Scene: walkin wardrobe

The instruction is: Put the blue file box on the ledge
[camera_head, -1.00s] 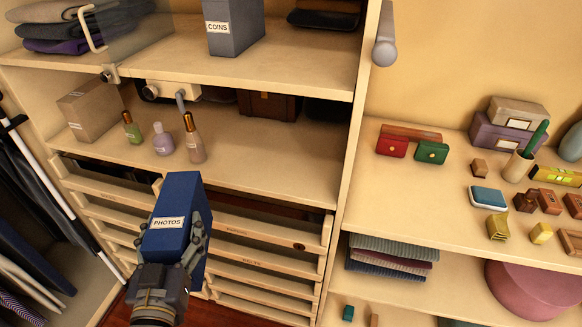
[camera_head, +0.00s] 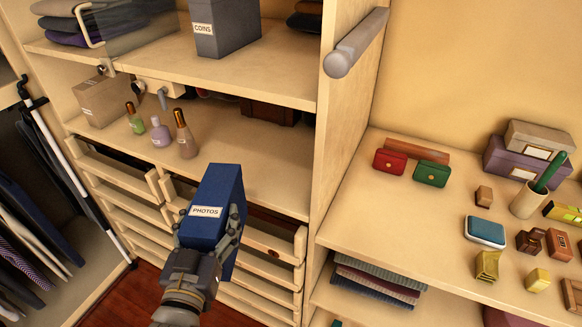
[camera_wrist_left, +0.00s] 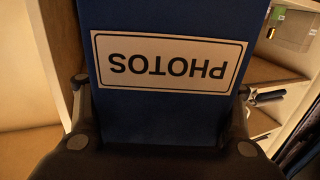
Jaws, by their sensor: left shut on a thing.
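The blue file box (camera_head: 222,193), labelled PHOTOS, is held upright but slightly tilted by my left gripper (camera_head: 208,240). The fingers are shut on its two sides near the lower part. In the left wrist view the blue box (camera_wrist_left: 160,105) fills the middle, its label upside down, with a finger on each side. The box is in front of the drawer fronts and the middle shelf, apart from them. The task's ledge is not marked; a wide shelf (camera_head: 400,215) at the right holds small items. My right gripper is not in view.
A grey COINS file box (camera_head: 225,28) stands on the upper shelf (camera_head: 285,80). Several bottles (camera_head: 160,133) and a cardboard box (camera_head: 102,100) stand on the middle shelf. The right shelf's near left part is bare.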

